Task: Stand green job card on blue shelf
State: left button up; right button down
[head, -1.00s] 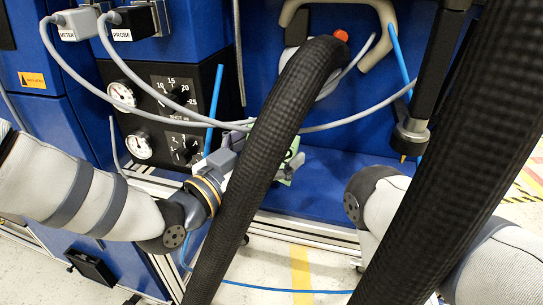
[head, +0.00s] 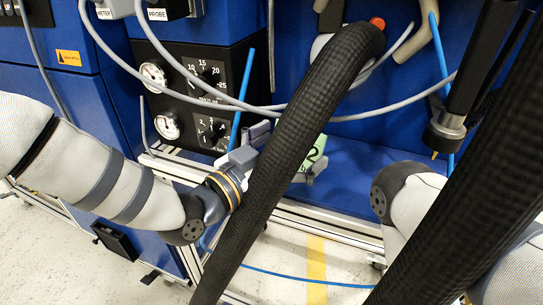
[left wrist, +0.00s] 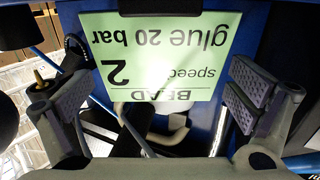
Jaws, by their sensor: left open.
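The green job card (head: 314,152) shows partly behind the thick black hose in the head view, at the left part of the blue shelf (head: 365,185). In the left wrist view the card (left wrist: 160,50) fills the upper middle, its print upside down. My left gripper (left wrist: 158,98) is open, with one finger on each side of the card and gaps between pads and card. In the head view the hose hides much of this gripper. The card's lower edge is not clear, so I cannot tell how it rests. My right gripper is not visible.
The black hose (head: 290,140) crosses in front of my left gripper. Grey cables (head: 385,108) hang above it. A panel with gauges (head: 154,74) stands to the left. A dark tool with a metal collar (head: 444,130) hangs at right. The shelf between looks clear.

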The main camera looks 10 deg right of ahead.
pick_arm(q)
jog(key=v, duration=1.1)
jog(key=s+a+f+n+g+y, duration=0.2)
jog(key=s+a+f+y, duration=0.15)
jog(key=s+f, duration=0.4)
jog(key=s+a+f+n+g+y, duration=0.2)
jog(key=s+a+f+n+y, duration=0.15)
jog(key=f, duration=0.75)
jog(key=s+a+f+n+g+y, duration=0.2)
jog(key=s+a+f, duration=0.3)
jog(key=s+f, duration=0.3)
jog(key=s+a+f+n+g+y, duration=0.2)
jog(key=s+a+g+y, duration=0.15)
jog(key=s+a, duration=0.6)
jog(key=s+a+f+n+g+y, duration=0.25)
jog(key=s+a+g, duration=0.25)
jog(key=s, duration=0.9)
jog(key=w+r+t+p, duration=0.2)
jog(key=w+r+p, duration=0.4)
jog(key=r, duration=0.1)
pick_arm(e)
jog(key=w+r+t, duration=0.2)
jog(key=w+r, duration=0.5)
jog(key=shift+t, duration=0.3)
pick_arm(q)
jog(key=shift+d+t, duration=0.1)
jog(key=shift+t, duration=0.15)
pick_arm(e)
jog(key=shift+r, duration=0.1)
